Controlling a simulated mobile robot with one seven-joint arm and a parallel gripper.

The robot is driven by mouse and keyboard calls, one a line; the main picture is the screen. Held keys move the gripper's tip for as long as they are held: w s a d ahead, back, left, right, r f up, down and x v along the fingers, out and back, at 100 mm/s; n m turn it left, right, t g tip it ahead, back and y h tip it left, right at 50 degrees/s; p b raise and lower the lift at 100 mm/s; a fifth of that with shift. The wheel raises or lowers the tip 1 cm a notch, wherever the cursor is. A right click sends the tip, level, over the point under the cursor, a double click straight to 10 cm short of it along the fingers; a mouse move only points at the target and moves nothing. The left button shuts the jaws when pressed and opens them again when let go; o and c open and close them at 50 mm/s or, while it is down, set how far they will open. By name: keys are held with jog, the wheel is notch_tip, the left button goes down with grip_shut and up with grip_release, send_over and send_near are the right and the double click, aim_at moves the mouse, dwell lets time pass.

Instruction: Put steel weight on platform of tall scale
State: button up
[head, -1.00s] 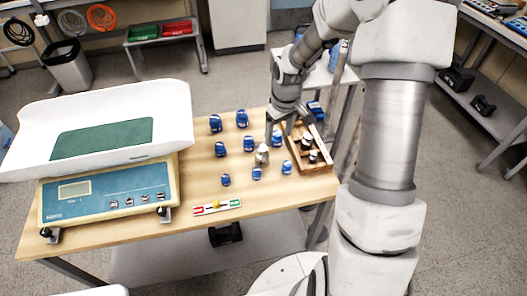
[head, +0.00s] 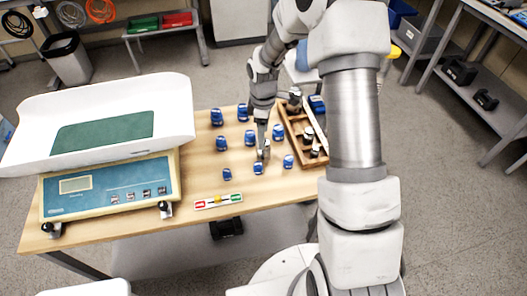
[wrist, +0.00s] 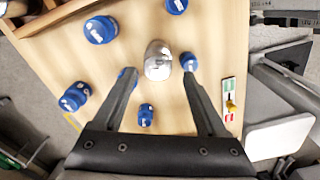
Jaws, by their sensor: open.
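The steel weight (wrist: 158,62) is a shiny rounded cylinder standing on the wooden table among several blue weights. In the wrist view it sits between and just beyond the tips of my open gripper (wrist: 160,76), apart from both fingers. In the head view my gripper (head: 262,150) points down at the steel weight, which is mostly hidden behind the fingers. A scale (head: 110,190) with a blue front panel and display stands at the table's left. Its broad white tray platform (head: 172,100) with a green mat is empty.
Blue weights (head: 258,168) stand close around the gripper on several sides. A wooden box (head: 312,165) with darker weights lies at the right. A red, yellow and green strip (head: 218,201) lies near the front edge. Bare table separates the scale from the weights.

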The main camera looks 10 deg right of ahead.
notch_tip(320, 180, down, 8)
jog(key=shift+w+f+b, duration=0.15)
jog(key=shift+f+b, duration=0.05)
jog(key=shift+b, duration=0.2)
grip_shut()
dwell(0.4)
jog(key=shift+w+r, duration=0.1)
